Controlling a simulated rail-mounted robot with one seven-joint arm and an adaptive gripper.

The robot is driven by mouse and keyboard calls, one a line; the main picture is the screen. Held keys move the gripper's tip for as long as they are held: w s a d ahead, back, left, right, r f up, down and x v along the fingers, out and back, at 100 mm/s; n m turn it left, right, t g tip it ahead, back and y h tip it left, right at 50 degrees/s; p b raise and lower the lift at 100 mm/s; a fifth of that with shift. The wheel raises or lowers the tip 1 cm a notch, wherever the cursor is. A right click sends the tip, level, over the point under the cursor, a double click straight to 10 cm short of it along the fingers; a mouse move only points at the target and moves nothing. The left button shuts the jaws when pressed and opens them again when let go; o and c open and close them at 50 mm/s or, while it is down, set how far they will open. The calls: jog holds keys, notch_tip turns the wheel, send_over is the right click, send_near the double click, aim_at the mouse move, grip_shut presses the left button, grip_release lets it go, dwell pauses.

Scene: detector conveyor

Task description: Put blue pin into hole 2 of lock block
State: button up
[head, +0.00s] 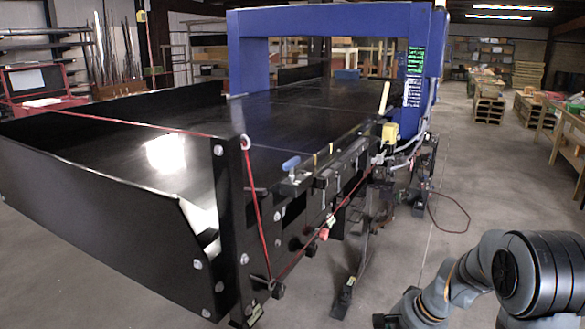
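A small blue pin (291,163) shows at the near side of the conveyor, by the upper edge of its side rail. It seems to sit on or just above a dark, partly metallic block (294,184) fixed to the rail, which looks like the lock block. The holes and their numbers are too small to make out. My arm is at the bottom right, well apart from the pin. Its lower end runs out of the frame and my gripper cannot be seen.
The black conveyor (235,125) with high side walls fills the left and middle. A blue detector arch (248,55) spans it. A red cord (257,215) hangs along the near side, and a yellow box (390,132) sits further along. Floor is open between conveyor and arm.

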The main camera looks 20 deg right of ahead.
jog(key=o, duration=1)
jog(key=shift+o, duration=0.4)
